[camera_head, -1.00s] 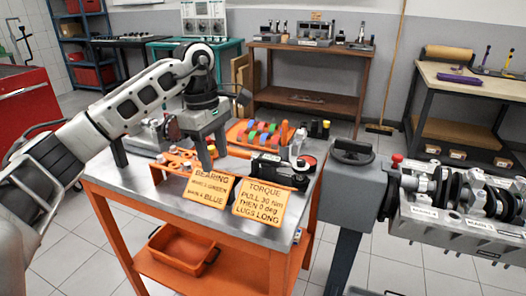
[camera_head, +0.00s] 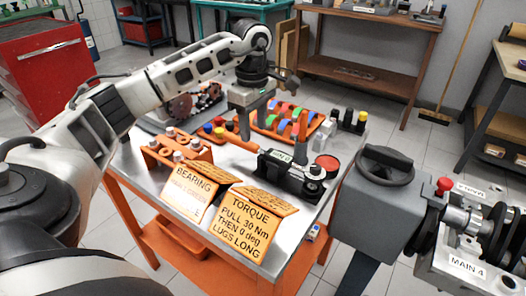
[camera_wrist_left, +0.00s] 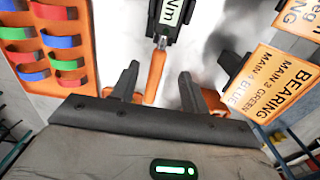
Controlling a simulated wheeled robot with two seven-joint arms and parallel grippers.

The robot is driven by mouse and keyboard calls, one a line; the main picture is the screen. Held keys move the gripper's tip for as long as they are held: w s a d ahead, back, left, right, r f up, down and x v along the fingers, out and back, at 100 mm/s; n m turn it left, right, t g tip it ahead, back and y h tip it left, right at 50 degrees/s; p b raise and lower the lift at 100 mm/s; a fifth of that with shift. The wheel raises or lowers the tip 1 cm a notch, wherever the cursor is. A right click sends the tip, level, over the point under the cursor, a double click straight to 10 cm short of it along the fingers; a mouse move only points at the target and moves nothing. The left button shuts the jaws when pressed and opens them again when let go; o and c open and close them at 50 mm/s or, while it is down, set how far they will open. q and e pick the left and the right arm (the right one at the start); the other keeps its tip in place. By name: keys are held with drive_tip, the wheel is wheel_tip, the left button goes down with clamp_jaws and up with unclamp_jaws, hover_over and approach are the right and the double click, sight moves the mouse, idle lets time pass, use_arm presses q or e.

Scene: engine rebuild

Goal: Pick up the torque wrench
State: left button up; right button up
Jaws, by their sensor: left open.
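My left gripper (camera_head: 246,128) points down over the handle, which partly hides behind a finger. In the left wrist view its two open fingers (camera_wrist_left: 157,84) stand on either side of the handle, apart from it. I cannot tell the exact height. My right gripper is not in view.
Orange signs for bearing (camera_head: 188,190) and torque (camera_head: 243,222) stand at the bench's front edge. An orange tray (camera_head: 262,128) of coloured shells lies behind. An orange rack (camera_head: 170,150) sits left. A grey stand with a handwheel (camera_head: 385,165) and crankshaft (camera_head: 460,222) are right.

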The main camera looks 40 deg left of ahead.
sight(254, 144)
use_arm(q)
wheel_tip(254, 144, down, 8)
drive_tip(key=shift+f+p, duration=0.25)
drive_tip(key=shift+p, duration=0.05)
drive_tip(key=shift+w+a, duration=0.1)
clamp_jaws()
